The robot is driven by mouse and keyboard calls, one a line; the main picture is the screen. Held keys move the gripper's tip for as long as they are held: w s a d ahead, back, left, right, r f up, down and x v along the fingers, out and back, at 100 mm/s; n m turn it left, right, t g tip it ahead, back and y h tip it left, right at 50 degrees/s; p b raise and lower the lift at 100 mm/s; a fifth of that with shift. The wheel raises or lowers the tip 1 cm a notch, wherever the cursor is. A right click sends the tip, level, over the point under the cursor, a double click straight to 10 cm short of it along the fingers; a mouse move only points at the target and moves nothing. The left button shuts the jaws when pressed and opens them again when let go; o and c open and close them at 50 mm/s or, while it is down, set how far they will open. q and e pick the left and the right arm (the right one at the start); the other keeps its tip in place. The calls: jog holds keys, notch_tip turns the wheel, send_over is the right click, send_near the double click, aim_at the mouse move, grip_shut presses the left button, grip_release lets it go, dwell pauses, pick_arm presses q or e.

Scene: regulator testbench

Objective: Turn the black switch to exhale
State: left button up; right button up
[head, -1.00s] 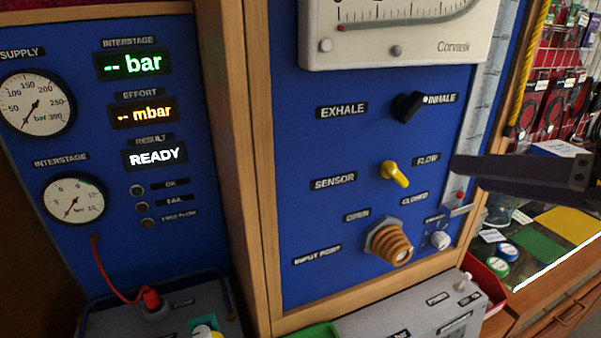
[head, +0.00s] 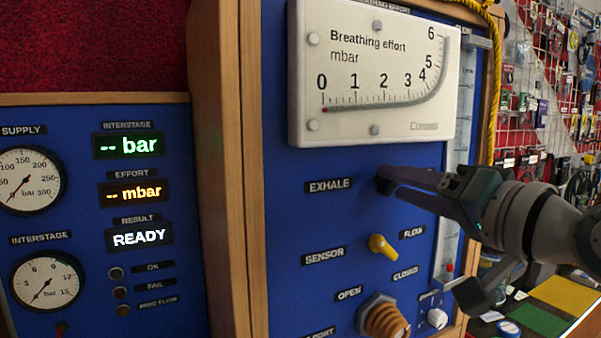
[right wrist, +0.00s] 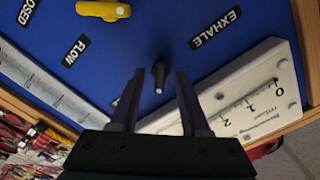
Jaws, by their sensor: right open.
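The black switch (head: 384,186) is on the blue panel, right of the EXHALE label (head: 330,185). In the head view it is mostly hidden by my right gripper (head: 392,181), which reaches in from the right. The INHALE label is covered there. In the right wrist view the switch (right wrist: 159,74) shows between the two open fingers (right wrist: 160,76), near their tips, with a light mark at its lower end. The EXHALE label (right wrist: 215,29) is at upper right there. Whether a finger touches the switch, I cannot tell. My left gripper is out of view.
A white breathing effort gauge (head: 375,70) sits just above the switch. A yellow switch (head: 382,246) and a brass-coloured port (head: 384,317) are below it. A clear flow tube stands at the right, beside the wooden frame (head: 228,160). A display reads READY (head: 139,237).

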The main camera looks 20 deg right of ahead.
jog(key=shift+w, duration=0.45)
jog(key=shift+c, duration=0.3)
grip_shut()
